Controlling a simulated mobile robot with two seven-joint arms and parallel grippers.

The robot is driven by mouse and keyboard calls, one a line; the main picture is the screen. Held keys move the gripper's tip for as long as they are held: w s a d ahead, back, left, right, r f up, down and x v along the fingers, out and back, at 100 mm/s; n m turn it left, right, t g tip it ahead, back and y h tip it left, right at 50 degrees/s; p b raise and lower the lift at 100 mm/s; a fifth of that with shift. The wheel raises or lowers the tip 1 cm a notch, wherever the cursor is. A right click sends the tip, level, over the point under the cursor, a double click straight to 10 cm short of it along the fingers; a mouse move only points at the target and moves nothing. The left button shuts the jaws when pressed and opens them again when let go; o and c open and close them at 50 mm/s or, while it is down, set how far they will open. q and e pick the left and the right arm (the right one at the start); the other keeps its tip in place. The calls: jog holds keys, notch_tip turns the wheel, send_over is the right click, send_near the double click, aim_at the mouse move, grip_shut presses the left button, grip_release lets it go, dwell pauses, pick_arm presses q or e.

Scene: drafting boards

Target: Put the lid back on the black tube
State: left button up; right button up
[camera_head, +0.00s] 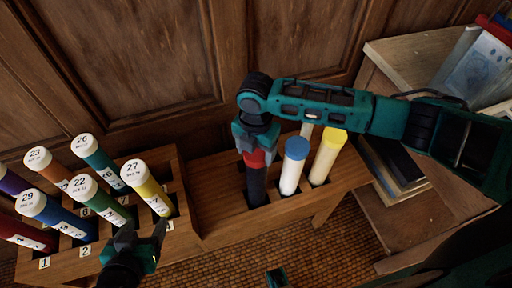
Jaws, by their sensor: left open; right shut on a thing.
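The black tube (257,185) stands upright in a slot of the wooden rack, at the centre of the head view. A red lid (255,159) sits directly above its top end and appears to touch it; whether it is fully seated I cannot tell. My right gripper (257,146) comes from above and is shut on the red lid, hiding its upper part. My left gripper (139,229) is open and empty at the lower left, in front of the numbered rack and close to the yellow tube (148,190) with white cap 27.
A blue-capped white tube (293,168) and a yellow-capped cream tube (326,159) stand right of the black tube. The numbered rack (180,242) holds several white-capped tubes at left. A wooden shelf unit (418,55) with books stands at right. Panelled wall (130,55) lies behind.

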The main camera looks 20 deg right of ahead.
jog(key=shift+f+p, duration=0.15)
jog(key=shift+p, duration=0.9)
dwell(1.8)
dwell(0.3)
jog(key=o, duration=1.1)
notch_tip(320, 180, up, 5)
jog(key=p, duration=0.5)
jog(key=shift+r+p, duration=0.3)
jog(key=shift+r, duration=0.7)
